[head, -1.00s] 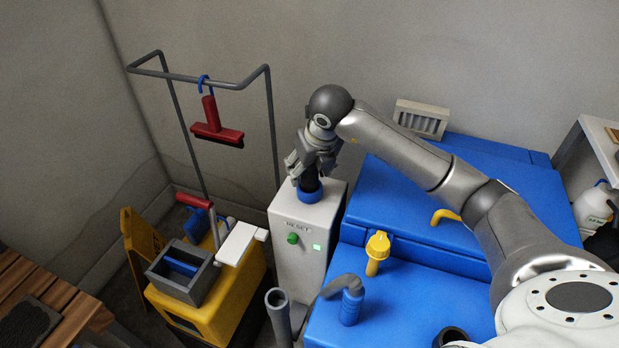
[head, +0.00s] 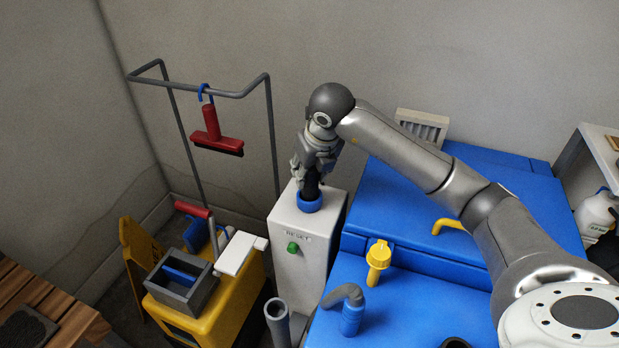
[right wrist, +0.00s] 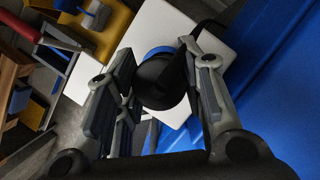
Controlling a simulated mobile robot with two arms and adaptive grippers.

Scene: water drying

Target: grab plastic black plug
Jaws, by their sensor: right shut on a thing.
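The black plug (head: 311,186) stands upright at the blue ring (head: 309,202) on top of the white box (head: 308,238). My right gripper (head: 314,166) comes down from above and is shut on the plug. In the right wrist view the black plug (right wrist: 162,82) sits between the fingers of my right gripper (right wrist: 160,88), with part of the blue ring (right wrist: 158,51) showing behind it. I cannot tell whether the plug's lower end is still inside the ring. My left gripper is not in view.
A green button (head: 292,248) is on the box's front. A blue machine (head: 410,300) with a yellow plug (head: 377,262) stands right of the box. A yellow cart (head: 222,300) stands left. A red squeegee (head: 212,132) hangs from a grey rail behind.

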